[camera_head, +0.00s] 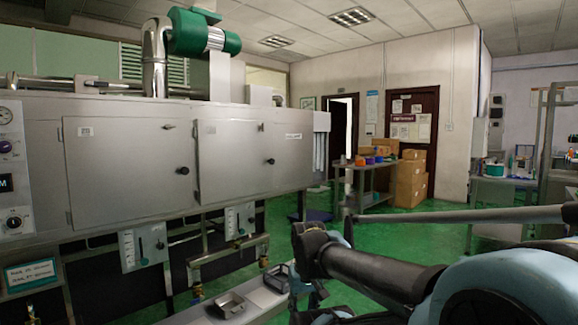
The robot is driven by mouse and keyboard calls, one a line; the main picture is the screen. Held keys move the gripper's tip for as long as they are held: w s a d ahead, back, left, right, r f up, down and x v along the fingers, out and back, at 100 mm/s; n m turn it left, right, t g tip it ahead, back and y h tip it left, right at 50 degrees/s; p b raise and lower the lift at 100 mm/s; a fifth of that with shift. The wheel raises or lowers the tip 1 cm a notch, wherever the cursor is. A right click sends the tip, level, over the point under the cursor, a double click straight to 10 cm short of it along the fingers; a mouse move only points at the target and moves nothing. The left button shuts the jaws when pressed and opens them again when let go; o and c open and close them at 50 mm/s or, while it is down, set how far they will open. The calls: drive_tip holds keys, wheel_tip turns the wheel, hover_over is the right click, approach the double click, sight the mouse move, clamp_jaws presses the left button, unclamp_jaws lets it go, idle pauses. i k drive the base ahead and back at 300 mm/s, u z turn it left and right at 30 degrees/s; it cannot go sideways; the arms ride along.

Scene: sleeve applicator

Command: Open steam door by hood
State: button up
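The long grey steam machine (318,165) fills the left side of the head view. It has two flat doors, both looking shut: a left door (130,165) and a right door (235,158), each with a small dark round knob near its right side. A green motor (200,35) and shiny exhaust pipe (154,60) stand on top, above the area between the doors. No part is clearly marked as a hood. My arm reaches in from the lower right, in front of and below the machine. My gripper cannot be made out, and nothing touches the doors.
A control panel (12,170) with a gauge and knobs is at the far left. Metal trays (232,304) lie on a low ledge under the machine. A cart (368,190) and cardboard boxes (408,185) stand at the back. Green floor (400,228) is open between.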

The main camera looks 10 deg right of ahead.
sight(236, 160)
drive_tip(key=z, duration=0.05)
drive_tip(key=i, duration=1)
